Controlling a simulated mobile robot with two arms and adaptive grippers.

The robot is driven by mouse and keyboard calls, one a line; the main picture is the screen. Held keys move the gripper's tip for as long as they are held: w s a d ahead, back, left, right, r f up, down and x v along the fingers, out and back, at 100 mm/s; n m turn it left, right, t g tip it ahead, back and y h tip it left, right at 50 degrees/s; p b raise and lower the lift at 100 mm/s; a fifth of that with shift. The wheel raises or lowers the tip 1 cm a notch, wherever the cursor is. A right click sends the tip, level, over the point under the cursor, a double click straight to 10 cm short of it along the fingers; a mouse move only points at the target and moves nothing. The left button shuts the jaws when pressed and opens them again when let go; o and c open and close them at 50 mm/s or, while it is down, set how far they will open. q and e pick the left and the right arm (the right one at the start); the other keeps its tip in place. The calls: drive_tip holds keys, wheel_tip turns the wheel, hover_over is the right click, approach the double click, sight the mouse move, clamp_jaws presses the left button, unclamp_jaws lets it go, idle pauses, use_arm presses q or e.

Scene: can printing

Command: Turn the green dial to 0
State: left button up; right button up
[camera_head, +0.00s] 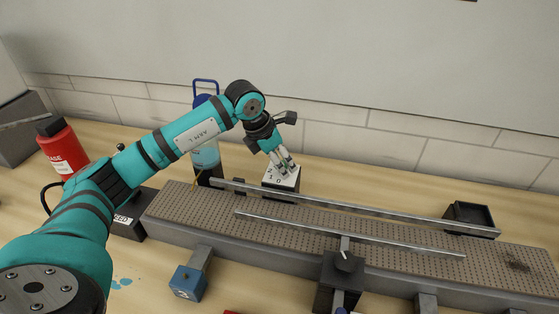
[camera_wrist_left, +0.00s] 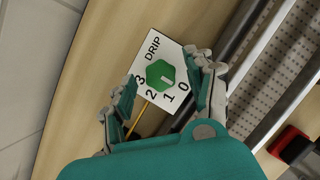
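The green dial (camera_wrist_left: 160,75) is a hexagonal knob on a white plate (camera_wrist_left: 151,53) marked DRIP, with 0, 1, 2 and 3 around it. Its small white mark lies on the side towards the 0. In the head view the plate is the top of a small box (camera_head: 284,186) behind the conveyor, and the dial is hidden by my fingers. My left gripper (camera_head: 282,165) points down over this box. In the wrist view its fingers (camera_wrist_left: 165,76) are open, one on each side of the dial, with gaps to it. My right gripper is in neither view.
A perforated conveyor (camera_head: 205,207) with metal rails (camera_head: 350,206) runs in front of the box. A blue-handled bottle (camera_head: 206,153) stands left of it, and a red bottle (camera_head: 64,150) farther left. A black tray (camera_head: 470,214) is at the right. The wall is close behind.

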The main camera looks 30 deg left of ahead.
use_arm(q)
drive_tip(key=v, duration=1.2)
idle(0.5)
